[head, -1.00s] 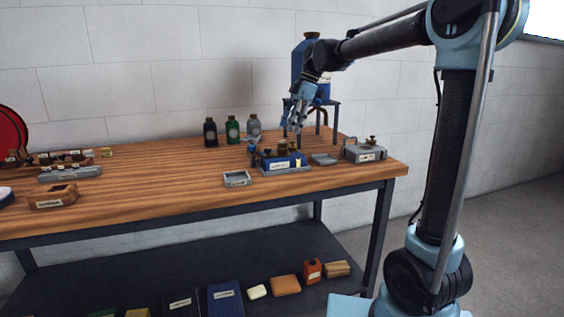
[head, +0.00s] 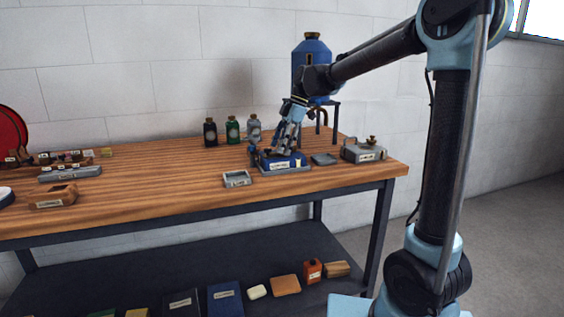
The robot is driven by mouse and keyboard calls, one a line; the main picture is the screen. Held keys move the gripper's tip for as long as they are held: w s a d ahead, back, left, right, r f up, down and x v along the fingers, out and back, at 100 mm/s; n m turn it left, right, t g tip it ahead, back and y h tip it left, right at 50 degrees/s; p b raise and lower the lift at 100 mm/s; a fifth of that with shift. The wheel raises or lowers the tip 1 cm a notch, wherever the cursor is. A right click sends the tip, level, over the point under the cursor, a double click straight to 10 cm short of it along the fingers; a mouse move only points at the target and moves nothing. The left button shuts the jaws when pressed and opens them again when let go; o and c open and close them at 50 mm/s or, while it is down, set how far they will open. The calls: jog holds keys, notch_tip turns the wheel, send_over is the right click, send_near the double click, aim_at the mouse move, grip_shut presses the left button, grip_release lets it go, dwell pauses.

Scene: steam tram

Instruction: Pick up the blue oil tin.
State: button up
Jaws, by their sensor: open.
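A small blue tin (head: 253,157) with a dark top stands at the left end of a low blue holder (head: 283,164) with a pale label, on the wooden bench. It is too small to tell whether a label marks it as the oil tin. My gripper (head: 281,147) is open and points down at the holder, its fingers just right of the small blue tin. The fingers hide the small brass-topped items in the holder, and I cannot tell whether they touch anything. A large blue can (head: 311,52) with a brass cap stands on a dark stand behind my arm.
Black, green and grey bottles (head: 232,130) stand behind the holder. A grey box with a knob (head: 364,151) and a flat grey piece (head: 323,159) are to its right. A small grey tray (head: 237,179) is in front.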

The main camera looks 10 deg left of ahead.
grip_shut()
